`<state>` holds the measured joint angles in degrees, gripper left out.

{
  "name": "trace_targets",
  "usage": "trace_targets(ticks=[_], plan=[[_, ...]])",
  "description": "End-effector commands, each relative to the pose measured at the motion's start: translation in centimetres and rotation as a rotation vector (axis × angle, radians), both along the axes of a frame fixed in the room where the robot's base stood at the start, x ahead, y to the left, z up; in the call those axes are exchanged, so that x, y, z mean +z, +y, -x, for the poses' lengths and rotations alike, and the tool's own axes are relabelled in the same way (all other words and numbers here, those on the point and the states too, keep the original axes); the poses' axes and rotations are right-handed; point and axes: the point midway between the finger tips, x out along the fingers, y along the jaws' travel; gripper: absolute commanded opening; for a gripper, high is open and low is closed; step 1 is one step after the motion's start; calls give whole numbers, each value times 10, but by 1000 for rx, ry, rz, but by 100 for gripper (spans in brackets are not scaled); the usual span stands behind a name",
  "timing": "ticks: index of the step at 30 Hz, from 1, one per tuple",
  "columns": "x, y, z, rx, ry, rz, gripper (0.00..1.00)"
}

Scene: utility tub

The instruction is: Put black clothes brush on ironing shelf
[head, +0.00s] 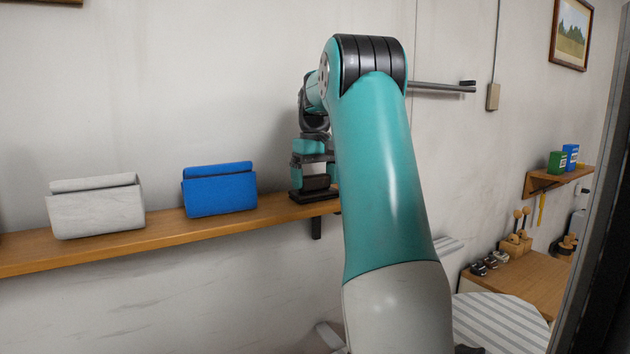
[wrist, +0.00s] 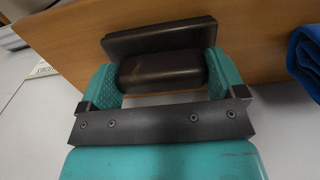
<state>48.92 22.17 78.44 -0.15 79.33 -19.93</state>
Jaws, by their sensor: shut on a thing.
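My gripper (head: 312,172) is shut on the black clothes brush (head: 316,195) at the right part of the wooden ironing shelf (head: 165,237). In the wrist view the brush (wrist: 160,40) lies between the two teal fingers of my gripper (wrist: 161,78), with its wider dark part beyond them. The brush appears level, at the height of the shelf top, over the brown board (wrist: 75,55). I cannot tell for sure whether it rests on the board. My arm hides the right end of the shelf in the head view.
A folded blue cloth (head: 220,190) lies on the shelf left of the brush, with a folded white cloth (head: 96,207) farther left. A striped ironing board (head: 495,322) is at lower right. A small shelf (head: 560,180) holds green and blue boxes.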

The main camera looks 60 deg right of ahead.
Motion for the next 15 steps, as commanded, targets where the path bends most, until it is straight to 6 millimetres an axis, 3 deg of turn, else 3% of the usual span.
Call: trace_targets(ticks=[2, 3, 10, 15], plan=[[-3, 0, 0, 0, 0, 0, 67], [-2, 0, 0, 0, 0, 0, 98], [-1, 0, 0, 0, 0, 0, 100], [13, -1, -1, 0, -2, 2, 100]])
